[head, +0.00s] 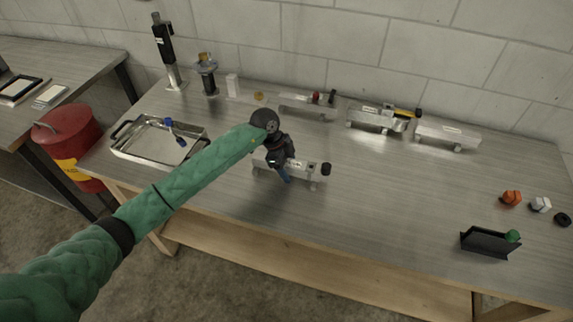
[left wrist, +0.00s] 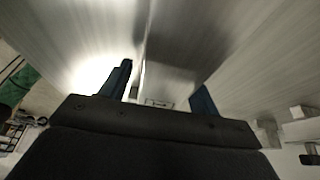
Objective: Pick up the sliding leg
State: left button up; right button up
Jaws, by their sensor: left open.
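My left gripper (head: 285,176) is over an aluminium piece with short feet and a black knob (head: 308,171), which lies near the middle of the bench. The gripper and wrist hide part of this piece. In the left wrist view the two blue fingers (left wrist: 160,92) stand apart, with a blurred silvery surface between and beyond them. No grip on anything shows. I cannot tell for certain which piece is the sliding leg. My right gripper is not in view.
Similar aluminium pieces (head: 447,134) stand along the wall. A metal tray (head: 125,150) with a blue-handled tool is at left. A black holder (head: 485,243) and small knobs (head: 511,198) are at right. A red bin (head: 68,130) stands beside the bench.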

pick_arm(q)
jog(key=c, duration=1.3)
grip_shut()
jog(key=shift+w, duration=0.1)
